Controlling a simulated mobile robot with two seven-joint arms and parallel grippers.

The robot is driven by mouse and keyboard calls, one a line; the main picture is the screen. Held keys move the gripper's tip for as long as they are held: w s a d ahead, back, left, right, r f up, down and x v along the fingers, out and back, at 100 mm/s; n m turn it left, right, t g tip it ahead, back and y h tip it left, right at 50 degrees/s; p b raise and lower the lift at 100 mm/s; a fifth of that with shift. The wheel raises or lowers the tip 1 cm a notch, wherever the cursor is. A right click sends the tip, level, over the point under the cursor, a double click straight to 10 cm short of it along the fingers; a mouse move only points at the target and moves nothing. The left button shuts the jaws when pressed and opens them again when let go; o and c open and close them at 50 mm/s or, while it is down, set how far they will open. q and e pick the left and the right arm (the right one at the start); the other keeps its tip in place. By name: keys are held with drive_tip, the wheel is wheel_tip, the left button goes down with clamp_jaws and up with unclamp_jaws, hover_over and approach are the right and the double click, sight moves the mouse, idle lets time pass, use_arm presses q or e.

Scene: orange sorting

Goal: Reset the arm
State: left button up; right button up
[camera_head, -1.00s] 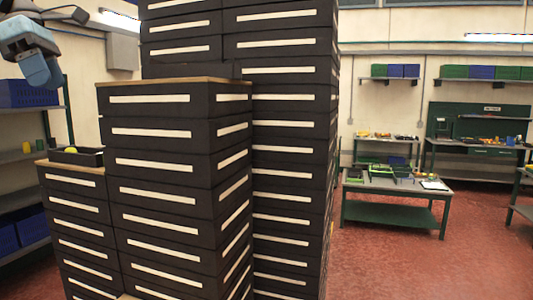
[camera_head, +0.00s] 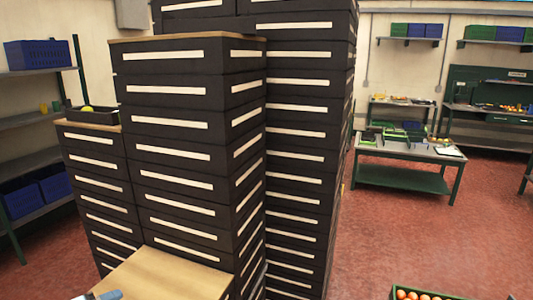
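Neither of my grippers shows clearly in the head view. Only a small grey and blue piece, which looks like part of my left arm, shows at the bottom left edge, in front of the wooden-topped surface (camera_head: 170,275). Whether it includes any of the gripper cannot be told. My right arm and gripper are out of view. A green crate (camera_head: 393,292) with several oranges (camera_head: 412,296) is cut off by the bottom edge at the right.
Tall stacks of black drawers (camera_head: 170,125) fill the left and middle close by. A small dark tray (camera_head: 92,115) with a yellow-green thing sits on the lower stack. A green-framed table (camera_head: 405,177) stands further back right. Red floor (camera_head: 400,235) is clear between.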

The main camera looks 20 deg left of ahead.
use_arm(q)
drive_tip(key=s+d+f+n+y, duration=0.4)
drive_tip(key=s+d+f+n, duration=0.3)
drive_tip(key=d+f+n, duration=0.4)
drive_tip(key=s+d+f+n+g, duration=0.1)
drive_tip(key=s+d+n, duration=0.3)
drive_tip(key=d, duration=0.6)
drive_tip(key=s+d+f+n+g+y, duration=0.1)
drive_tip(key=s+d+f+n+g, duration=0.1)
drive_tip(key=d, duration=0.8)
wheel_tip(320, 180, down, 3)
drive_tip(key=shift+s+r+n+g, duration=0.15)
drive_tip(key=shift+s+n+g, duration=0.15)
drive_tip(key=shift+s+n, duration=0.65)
